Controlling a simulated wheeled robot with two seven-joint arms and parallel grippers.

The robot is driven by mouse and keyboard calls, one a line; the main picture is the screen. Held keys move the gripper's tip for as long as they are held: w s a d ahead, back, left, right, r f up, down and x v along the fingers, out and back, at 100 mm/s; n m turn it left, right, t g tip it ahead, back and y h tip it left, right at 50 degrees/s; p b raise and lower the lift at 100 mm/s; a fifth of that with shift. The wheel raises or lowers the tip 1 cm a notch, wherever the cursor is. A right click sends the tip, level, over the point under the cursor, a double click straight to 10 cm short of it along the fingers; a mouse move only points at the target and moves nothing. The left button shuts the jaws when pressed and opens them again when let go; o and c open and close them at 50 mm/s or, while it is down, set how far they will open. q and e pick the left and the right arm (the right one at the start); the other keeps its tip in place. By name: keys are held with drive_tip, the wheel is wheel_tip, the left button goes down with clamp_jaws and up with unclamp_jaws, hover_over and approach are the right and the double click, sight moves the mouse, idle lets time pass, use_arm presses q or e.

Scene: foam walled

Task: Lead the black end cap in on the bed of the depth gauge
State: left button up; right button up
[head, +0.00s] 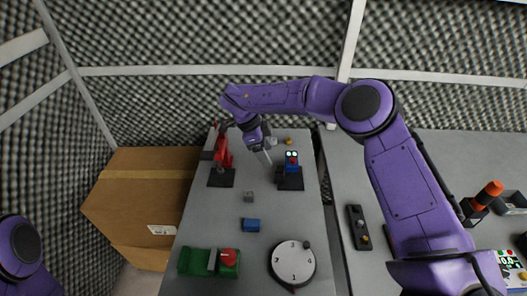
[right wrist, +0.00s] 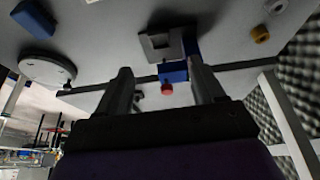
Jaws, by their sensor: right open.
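A blue device with two round white faces (head: 291,158) stands on a dark square base (head: 290,183) at the right of the grey table; it may be the depth gauge. In the right wrist view a square frame (right wrist: 155,48) and a blue body with a red knob (right wrist: 167,88) seem to be its parts, seen between and beyond my fingers. My right gripper (head: 264,157) is open and appears empty, above the table just left of the device; its two fingers show in the right wrist view (right wrist: 158,82). I cannot make out the black end cap. My left gripper is out of view.
A red upright tool (head: 224,155) stands at left. A grey block (head: 249,197), blue block (head: 250,225), white dial (head: 293,263) and green fixture (head: 195,262) occupy the nearer table. A brass ring (right wrist: 260,34) lies toward the far edge. A cardboard box (head: 140,205) stands left.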

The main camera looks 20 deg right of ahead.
sight(280, 177)
drive_tip(key=p+x, duration=0.3)
drive_tip(key=x, duration=0.6)
drive_tip(key=shift+s+d+f, duration=0.15)
drive_tip(key=shift+d+f, duration=0.05)
drive_tip(key=shift+f, duration=0.1)
drive_tip(key=shift+d+f, duration=0.1)
drive_tip(key=shift+f, duration=0.3)
drive_tip(key=c, duration=1.1)
